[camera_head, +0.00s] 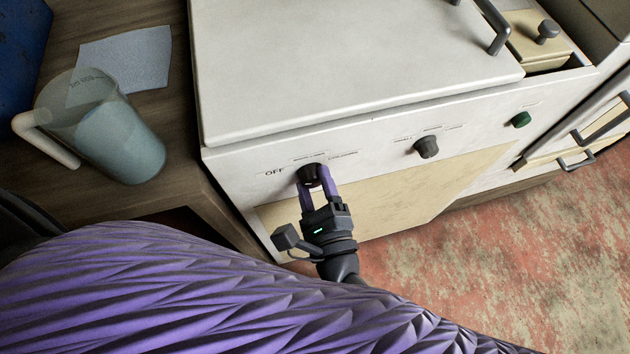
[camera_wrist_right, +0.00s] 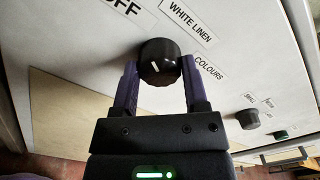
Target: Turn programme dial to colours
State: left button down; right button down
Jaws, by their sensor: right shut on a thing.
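The programme dial (camera_head: 310,175) is a round black knob on the white front panel of the machine (camera_head: 240,185). The labels OFF, WHITE LINEN and COLOURS sit around it, and they read clearly in the right wrist view. There the dial (camera_wrist_right: 159,55) shows a short white mark, tilted slightly toward the upper left; which label it points at I cannot tell for sure. My right gripper (camera_head: 318,183) has its two purple fingers on either side of the dial, shut on it. My left gripper is not in view.
A measuring jug (camera_head: 120,140) with bluish contents and a pale cloth (camera_head: 140,58) are on the wooden top at left. Red worn floor (camera_head: 520,250) is open at lower right.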

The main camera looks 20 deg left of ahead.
jog(key=shift+f, duration=0.1)
jog(key=shift+c, duration=0.5)
grip_release()
jog(key=v, duration=1)
jog(key=shift+p, duration=0.4)
jog(key=shift+d, duration=0.1)
